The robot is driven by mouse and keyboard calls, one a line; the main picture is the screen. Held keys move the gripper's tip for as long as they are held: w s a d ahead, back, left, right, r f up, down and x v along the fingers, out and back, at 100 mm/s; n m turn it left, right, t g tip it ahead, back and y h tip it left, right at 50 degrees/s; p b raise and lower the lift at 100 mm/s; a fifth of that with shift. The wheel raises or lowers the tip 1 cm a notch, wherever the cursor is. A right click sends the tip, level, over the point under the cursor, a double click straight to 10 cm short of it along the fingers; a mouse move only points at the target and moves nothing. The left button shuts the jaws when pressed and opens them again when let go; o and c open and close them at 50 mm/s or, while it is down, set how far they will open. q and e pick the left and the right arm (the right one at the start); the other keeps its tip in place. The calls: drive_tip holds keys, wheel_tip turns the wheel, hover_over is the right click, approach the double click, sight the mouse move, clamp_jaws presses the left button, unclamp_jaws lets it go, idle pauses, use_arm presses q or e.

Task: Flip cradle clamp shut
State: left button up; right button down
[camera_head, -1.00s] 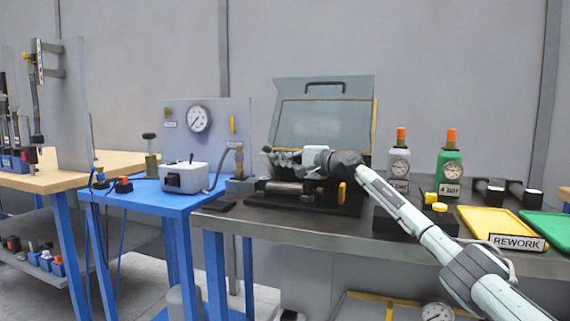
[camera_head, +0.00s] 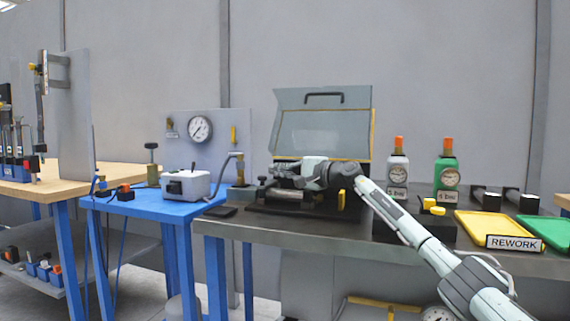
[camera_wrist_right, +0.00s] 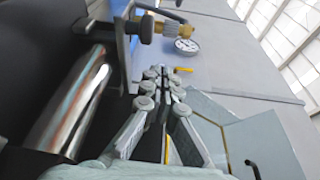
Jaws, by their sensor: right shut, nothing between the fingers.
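The cradle (camera_head: 300,210) is a dark base on the grey bench, under a raised clear-windowed cover. A shiny metal cylinder (camera_wrist_right: 75,105) lies in it, along the left of the wrist view. My right gripper (camera_head: 272,180) is shut and empty, low over the cradle with its fingers toward the left. Its closed fingertips (camera_wrist_right: 166,75) show beside the cylinder in the wrist view. A dark metal bar (camera_wrist_right: 123,50) stands beyond the cylinder; I cannot tell whether it is the clamp or whether the fingers touch it. My gripper and wrist hide much of the cradle.
The raised cover (camera_head: 323,125) stands behind the cradle. A blue table (camera_head: 150,207) with a white box (camera_head: 187,185) is at the left. Two gauge bottles, grey (camera_head: 398,166) and green (camera_head: 447,168), and a yellow tray (camera_head: 485,225) are at the right.

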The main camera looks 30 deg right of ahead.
drive_tip(key=v, duration=1.2)
drive_tip(key=shift+f, duration=0.1)
idle(0.4)
